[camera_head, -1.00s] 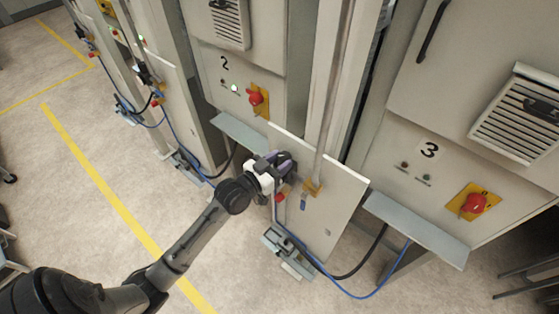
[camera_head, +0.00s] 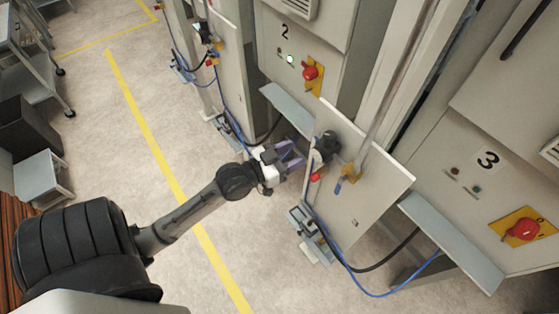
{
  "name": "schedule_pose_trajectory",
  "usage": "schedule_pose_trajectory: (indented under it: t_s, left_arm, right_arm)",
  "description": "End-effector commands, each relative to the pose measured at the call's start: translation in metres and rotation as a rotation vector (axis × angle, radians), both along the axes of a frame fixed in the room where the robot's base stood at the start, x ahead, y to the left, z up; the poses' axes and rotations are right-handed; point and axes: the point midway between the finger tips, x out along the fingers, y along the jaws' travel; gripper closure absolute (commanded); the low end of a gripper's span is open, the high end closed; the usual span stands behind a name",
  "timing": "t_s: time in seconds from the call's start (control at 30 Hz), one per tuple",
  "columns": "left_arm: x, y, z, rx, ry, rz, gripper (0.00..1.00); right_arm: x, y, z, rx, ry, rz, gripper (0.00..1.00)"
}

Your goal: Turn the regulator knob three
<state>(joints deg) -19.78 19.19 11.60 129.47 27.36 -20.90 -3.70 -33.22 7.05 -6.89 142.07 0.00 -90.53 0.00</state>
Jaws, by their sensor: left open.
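My left gripper (camera_head: 297,156) reaches in from the left, its purple-grey fingers apart and empty. It is beside the dark regulator (camera_head: 328,142) on the pale upright panel (camera_head: 362,195), with a small gap showing between them. The regulator is small in view, and its knob cannot be told clearly from its body. My right gripper is not in view.
A yellow fitting (camera_head: 350,174) with a pipe and a small red part (camera_head: 316,177) sit near the regulator. A grey ledge (camera_head: 452,243) and a red rotary switch (camera_head: 523,230) are on cabinet 3. Blue hose hangs below. The floor (camera_head: 230,235) at left is open.

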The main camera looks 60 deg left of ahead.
Motion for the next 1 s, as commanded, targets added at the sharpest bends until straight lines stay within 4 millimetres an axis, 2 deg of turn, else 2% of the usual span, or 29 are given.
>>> schedule_pose_trajectory:
  t_s: [0.1, 0.33, 1.0]
  left_arm:
    - [-0.017, 0.002, -0.001, 0.0, 0.002, 0.0, 0.5]
    - [-0.034, 0.003, -0.001, 0.0, 0.001, 0.0, 0.5]
    - [-0.038, 0.003, 0.0, 0.0, 0.0, 0.0, 0.5]
  right_arm:
    - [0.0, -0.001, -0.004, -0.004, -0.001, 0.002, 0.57]
    - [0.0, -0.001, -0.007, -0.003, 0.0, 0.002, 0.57]
    - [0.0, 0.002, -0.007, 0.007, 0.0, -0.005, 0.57]
